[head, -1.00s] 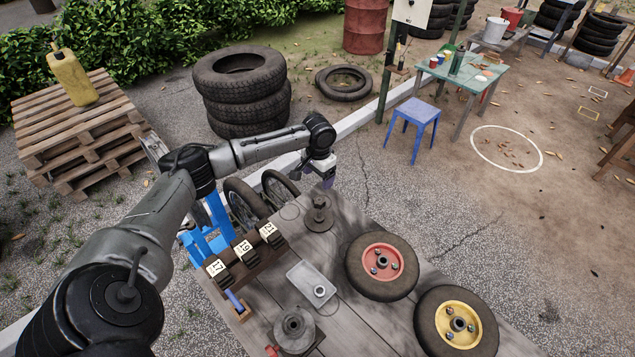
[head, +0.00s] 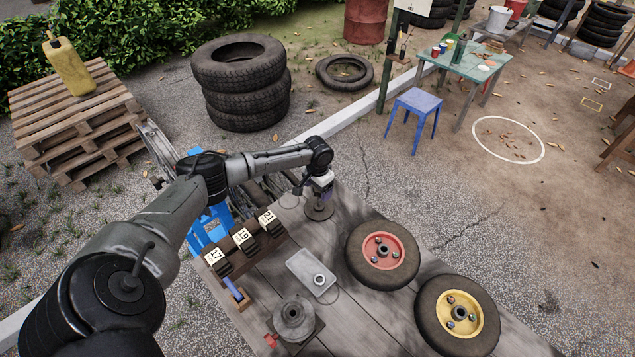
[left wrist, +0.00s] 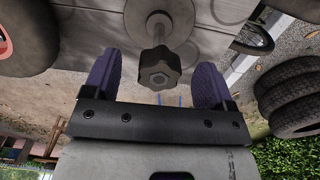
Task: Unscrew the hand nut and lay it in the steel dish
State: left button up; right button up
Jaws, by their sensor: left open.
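The hand nut (left wrist: 160,70) is a dark lobed knob on a short post rising from a round metal base (head: 319,212) at the far end of the grey bench. My left gripper (head: 320,188) is over this post in the head view and hides the nut there. In the left wrist view, its two purple fingers (left wrist: 156,78) are open, one on each side of the nut, with a gap on both sides. The steel dish (head: 300,262) is a shallow rectangular grey tray on the bench, with a small ring-shaped metal piece (head: 319,280) in it. My right gripper is not in view.
A red-hubbed wheel (head: 382,252) and a yellow-hubbed wheel (head: 459,314) lie on the bench's right side. A rack with numbered tags (head: 242,236) stands along the left edge. A round metal fixture (head: 294,315) stands at the near end.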

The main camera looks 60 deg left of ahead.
pick_arm(q)
jog(key=shift+f, duration=0.35)
jog(key=shift+c, duration=0.3)
jog(key=c, duration=1)
jog(key=shift+r+n+p, duration=0.15)
jog(key=shift+n+p, duration=0.15)
jog(key=shift+p, duration=0.2)
jog(key=shift+c, duration=0.2)
jog(key=shift+n+p, duration=0.8)
jog(key=shift+p, duration=0.1)
jog(key=shift+d+n+p, duration=0.1)
jog(key=shift+n+p, duration=0.4)
jog(key=shift+p, duration=0.15)
jog(key=shift+n+p, duration=0.6)
jog(key=shift+n, duration=0.1)
